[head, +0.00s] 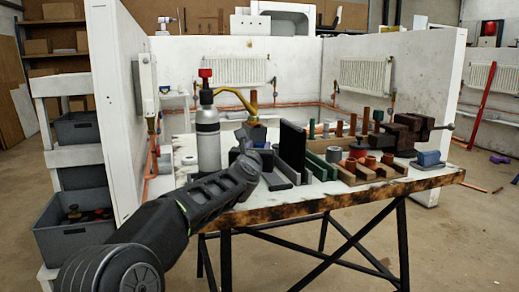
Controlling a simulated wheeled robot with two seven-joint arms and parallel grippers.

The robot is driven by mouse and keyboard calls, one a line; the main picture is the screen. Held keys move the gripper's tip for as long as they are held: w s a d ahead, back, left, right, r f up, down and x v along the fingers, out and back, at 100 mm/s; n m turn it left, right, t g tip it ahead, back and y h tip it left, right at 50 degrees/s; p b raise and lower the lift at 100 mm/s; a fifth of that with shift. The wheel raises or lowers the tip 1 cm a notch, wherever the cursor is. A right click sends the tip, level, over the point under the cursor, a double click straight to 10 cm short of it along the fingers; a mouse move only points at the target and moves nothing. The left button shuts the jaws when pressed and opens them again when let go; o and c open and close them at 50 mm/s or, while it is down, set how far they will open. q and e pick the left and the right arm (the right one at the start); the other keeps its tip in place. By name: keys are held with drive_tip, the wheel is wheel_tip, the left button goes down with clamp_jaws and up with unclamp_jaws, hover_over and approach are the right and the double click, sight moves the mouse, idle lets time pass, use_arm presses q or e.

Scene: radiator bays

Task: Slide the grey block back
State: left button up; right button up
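My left arm reaches in from the lower left over the near edge of the workbench (330,203). My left gripper (262,156) is at the bench's left part, small and dark among dark items; whether its fingers are open or shut is not clear. A dark grey block-like piece (276,181) lies just right of the gripper, at the foot of an upright black plate (292,147). I cannot tell for sure that it is the grey block, or whether the gripper touches it. My arm hides part of the bench there. My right gripper is not in view.
A gas torch (208,135) with a red top stands behind my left arm. White partition walls enclose the bench's back.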

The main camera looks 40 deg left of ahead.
use_arm(q)
drive_tip(key=shift+o, duration=1)
drive_tip(key=shift+d, duration=0.1)
drive_tip(key=v, duration=0.7)
drive_tip(key=shift+s+d+b, duration=0.15)
drive_tip(key=shift+s+b, duration=0.15)
drive_tip(key=shift+s, duration=0.1)
